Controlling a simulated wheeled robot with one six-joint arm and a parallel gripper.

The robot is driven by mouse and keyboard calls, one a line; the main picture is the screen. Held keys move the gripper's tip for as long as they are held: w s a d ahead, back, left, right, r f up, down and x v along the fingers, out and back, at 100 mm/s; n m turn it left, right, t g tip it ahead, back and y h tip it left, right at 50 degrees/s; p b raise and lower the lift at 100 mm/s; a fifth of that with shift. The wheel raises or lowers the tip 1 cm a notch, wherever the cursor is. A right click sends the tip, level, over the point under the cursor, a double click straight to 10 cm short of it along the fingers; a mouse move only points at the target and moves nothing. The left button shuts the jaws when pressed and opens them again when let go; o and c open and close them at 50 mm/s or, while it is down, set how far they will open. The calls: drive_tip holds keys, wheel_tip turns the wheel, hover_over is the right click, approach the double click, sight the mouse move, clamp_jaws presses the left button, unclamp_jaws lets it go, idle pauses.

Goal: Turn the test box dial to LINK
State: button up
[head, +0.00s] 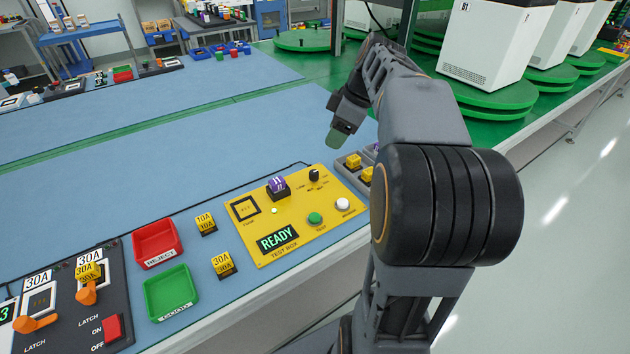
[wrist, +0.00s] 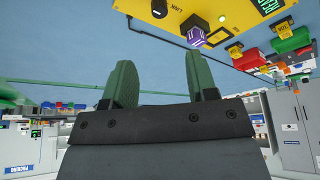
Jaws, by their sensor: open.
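The yellow test box (head: 292,236) lies on the blue bench top, its display reading READY. Its dial (head: 314,175) is a small black knob at the box's far right, with small labels around it. Which label it points at is too small to tell. In the wrist view the dial (wrist: 160,8) shows at the top edge, with the word LINK beside it. My gripper (head: 337,136) is beyond the box, above the bench and apart from the dial. In the wrist view its two green fingers (wrist: 165,80) are spread with nothing between them.
A purple module (head: 277,183) sits in the test box, near a green button (head: 315,218) and a white button (head: 343,203). A grey tray (head: 346,165) with yellow parts stands right of the box. A red bin (head: 157,243) and green bin (head: 171,293) stand left.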

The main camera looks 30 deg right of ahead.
sight(314, 172)
drive_tip(key=b+x, duration=0.3)
drive_tip(key=x, duration=1)
drive_tip(key=shift+f+b, duration=0.1)
drive_tip(key=shift+b, duration=0.2)
drive_tip(key=c, duration=0.9)
drive_tip(key=shift+c, duration=0.2)
